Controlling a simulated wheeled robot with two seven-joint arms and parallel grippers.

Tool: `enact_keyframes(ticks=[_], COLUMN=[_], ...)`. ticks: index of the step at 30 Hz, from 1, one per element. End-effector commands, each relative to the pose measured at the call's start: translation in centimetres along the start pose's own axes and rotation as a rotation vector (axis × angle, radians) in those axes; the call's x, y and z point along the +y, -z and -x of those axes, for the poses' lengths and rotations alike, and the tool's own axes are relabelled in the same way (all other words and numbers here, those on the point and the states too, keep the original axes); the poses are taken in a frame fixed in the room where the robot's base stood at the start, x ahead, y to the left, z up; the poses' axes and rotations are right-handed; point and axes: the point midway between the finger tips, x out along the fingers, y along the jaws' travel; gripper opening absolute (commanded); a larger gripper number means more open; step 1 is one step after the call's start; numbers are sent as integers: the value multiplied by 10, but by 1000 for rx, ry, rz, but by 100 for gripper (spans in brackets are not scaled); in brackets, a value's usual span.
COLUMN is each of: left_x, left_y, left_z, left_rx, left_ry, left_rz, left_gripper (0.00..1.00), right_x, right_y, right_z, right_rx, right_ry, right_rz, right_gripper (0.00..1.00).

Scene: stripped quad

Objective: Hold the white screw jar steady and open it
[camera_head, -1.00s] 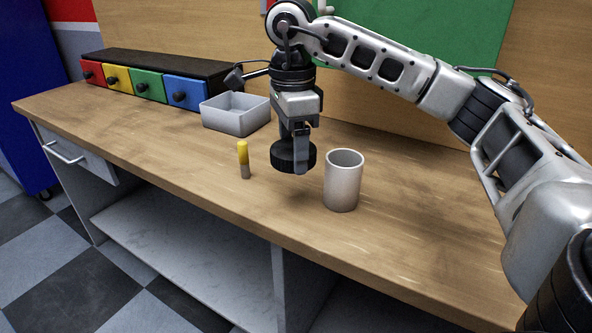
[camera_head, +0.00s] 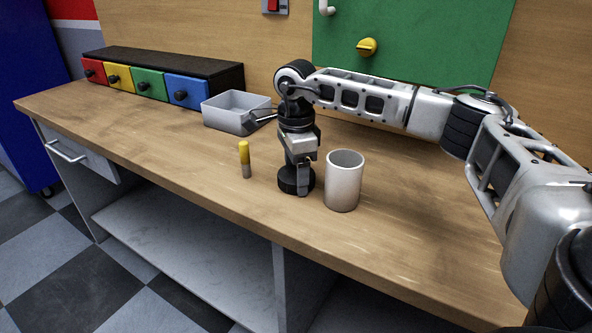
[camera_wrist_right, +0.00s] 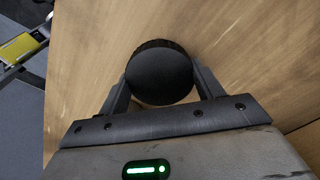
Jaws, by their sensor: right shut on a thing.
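The white screw jar (camera_head: 343,187) stands upright on the workbench with its mouth open and no lid on it. My right gripper (camera_head: 297,186) is just left of the jar and points down. It is shut on a round black lid (camera_head: 290,181), which is at or very near the bench top. The lid (camera_wrist_right: 158,72) also shows between the two fingers of the right gripper (camera_wrist_right: 160,85) in the right wrist view. The jar does not show in that view. My left gripper is not seen, and nothing holds the jar.
A yellow-handled tool (camera_head: 244,158) stands upright left of the lid. A grey open bin (camera_head: 231,123) is behind it. A low unit with coloured drawers (camera_head: 147,84) stands at the back left. The bench (camera_head: 415,235) is clear right of the jar. Its front edge is close.

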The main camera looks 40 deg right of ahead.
Motion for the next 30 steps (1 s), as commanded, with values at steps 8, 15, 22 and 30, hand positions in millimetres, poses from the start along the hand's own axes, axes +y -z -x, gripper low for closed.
enact_keyframes(ticks=[8, 15, 22, 30], left_x=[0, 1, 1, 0], left_y=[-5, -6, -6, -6], left_z=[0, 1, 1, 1], left_rx=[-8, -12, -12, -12], left_ry=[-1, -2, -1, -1], left_rz=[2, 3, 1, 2], left_gripper=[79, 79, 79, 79], right_x=[0, 0, 0, 0], right_y=[0, 0, -1, -1], right_z=[-2, -2, 18, 76], right_rx=[0, 0, -3, -3], right_ry=[0, 0, 3, 4], right_rz=[0, 0, 0, 1], right_gripper=[88, 88, 88, 88])
